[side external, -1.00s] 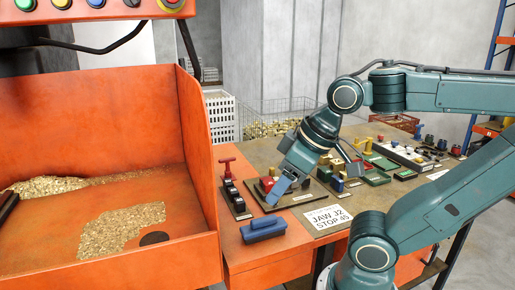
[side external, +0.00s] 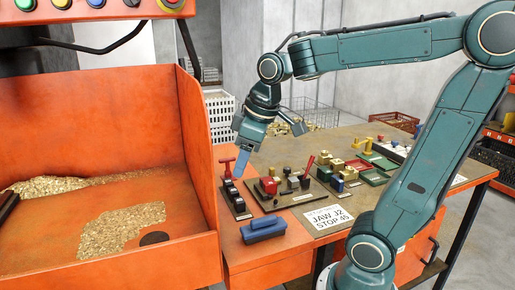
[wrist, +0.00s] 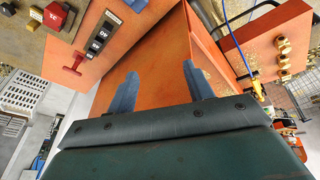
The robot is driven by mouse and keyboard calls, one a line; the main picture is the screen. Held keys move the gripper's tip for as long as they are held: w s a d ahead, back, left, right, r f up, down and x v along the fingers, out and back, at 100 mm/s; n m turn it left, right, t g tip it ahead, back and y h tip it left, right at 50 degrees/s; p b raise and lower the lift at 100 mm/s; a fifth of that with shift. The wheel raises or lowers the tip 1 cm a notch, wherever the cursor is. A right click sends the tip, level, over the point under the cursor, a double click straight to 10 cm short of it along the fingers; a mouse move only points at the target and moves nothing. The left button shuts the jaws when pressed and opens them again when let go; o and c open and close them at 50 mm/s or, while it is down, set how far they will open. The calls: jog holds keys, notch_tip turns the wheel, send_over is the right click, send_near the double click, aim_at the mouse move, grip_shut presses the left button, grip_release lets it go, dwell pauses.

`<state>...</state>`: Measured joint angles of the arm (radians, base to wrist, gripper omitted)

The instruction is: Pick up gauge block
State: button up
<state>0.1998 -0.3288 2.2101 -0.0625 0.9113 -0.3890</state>
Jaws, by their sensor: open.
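My gripper (side external: 240,170) is open and empty, above the left part of the table by the orange bin wall. Its two blue fingers are spread apart in the wrist view (wrist: 161,85), with only orange surface between them. Several small dark blocks (side external: 233,194) stand on a narrow base just below the fingers. In the wrist view these blocks (wrist: 96,40) carry pale number marks, left of the fingers. I cannot tell for sure which thing is the gauge block.
A red T-handle (side external: 227,165) stands at the far end of the narrow base. A red block (side external: 269,186) sits on a dark plate to the right. A blue handled piece (side external: 263,229) lies in front. The tall orange bin wall (side external: 195,150) is close on the left.

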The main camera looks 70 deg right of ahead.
jog(key=w+d+f+n+g, duration=0.1)
jog(key=w+d+f+n, duration=0.1)
jog(key=w+d, duration=0.35)
jog(key=n+g+y, duration=0.1)
jog(key=n+g, duration=0.1)
jog(key=n, duration=0.2)
send_near(233, 190)
jog(key=shift+f, duration=0.4)
jog(key=shift+d+f, duration=0.25)
jog(key=shift+f, duration=0.05)
jog(key=shift+w+a+f, duration=0.1)
jog(key=shift+f, duration=1.15)
jog(key=shift+w+a+f, duration=0.1)
jog(key=shift+a+f, duration=0.05)
jog(key=shift+f, duration=1.1)
jog(key=shift+w+a+f, duration=0.1)
jog(key=shift+w+f, duration=0.05)
jog(key=shift+f, duration=1.05)
jog(key=c, duration=1)
jog(key=shift+r, duration=0.1)
